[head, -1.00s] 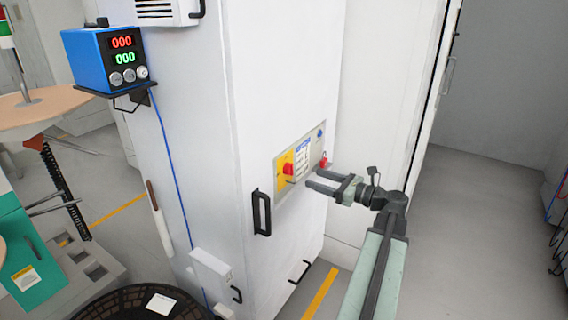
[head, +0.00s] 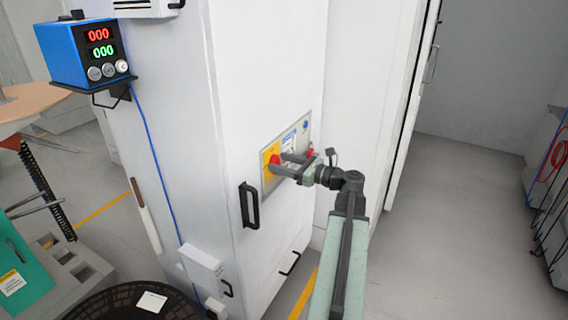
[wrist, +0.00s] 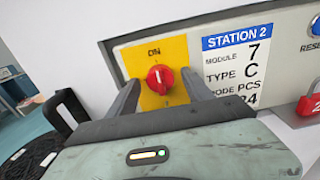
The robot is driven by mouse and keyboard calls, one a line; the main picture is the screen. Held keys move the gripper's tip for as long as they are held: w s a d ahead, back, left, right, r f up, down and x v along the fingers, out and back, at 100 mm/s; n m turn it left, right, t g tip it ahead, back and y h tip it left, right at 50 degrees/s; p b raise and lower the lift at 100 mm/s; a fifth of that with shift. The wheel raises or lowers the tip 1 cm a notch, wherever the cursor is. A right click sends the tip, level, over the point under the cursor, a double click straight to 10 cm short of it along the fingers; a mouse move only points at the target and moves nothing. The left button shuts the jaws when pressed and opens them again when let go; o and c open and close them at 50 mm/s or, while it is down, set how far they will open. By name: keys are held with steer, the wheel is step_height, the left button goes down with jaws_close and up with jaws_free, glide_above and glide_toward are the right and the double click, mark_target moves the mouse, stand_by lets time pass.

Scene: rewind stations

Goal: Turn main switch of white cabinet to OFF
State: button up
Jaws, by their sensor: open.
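The white cabinet (head: 270,80) fills the middle of the head view. Its panel (head: 300,135) carries a yellow plate with the main switch, a red knob (wrist: 160,79), marked ON above it in the wrist view. The knob's small light mark appears to be toward ON. My gripper (head: 277,164) is open at the panel, with one finger on each side of the knob in the wrist view. Whether the fingers touch the knob cannot be told. The plate's lower part is hidden behind my gripper.
A red padlock (wrist: 309,105) hangs on the panel to the right, below a blue reset button (wrist: 316,27). A black handle (head: 249,205) sticks out at the panel's lower left. A blue display box (head: 82,52) is at the left. Grey floor (head: 450,230) is free on the right.

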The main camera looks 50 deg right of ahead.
steer(key=shift+d, duration=0.1)
jaws_close()
steer(key=shift+n, duration=0.3)
steer(key=n, duration=1.3)
steer(key=shift+n, duration=2.1)
steer(key=shift+f, duration=0.1)
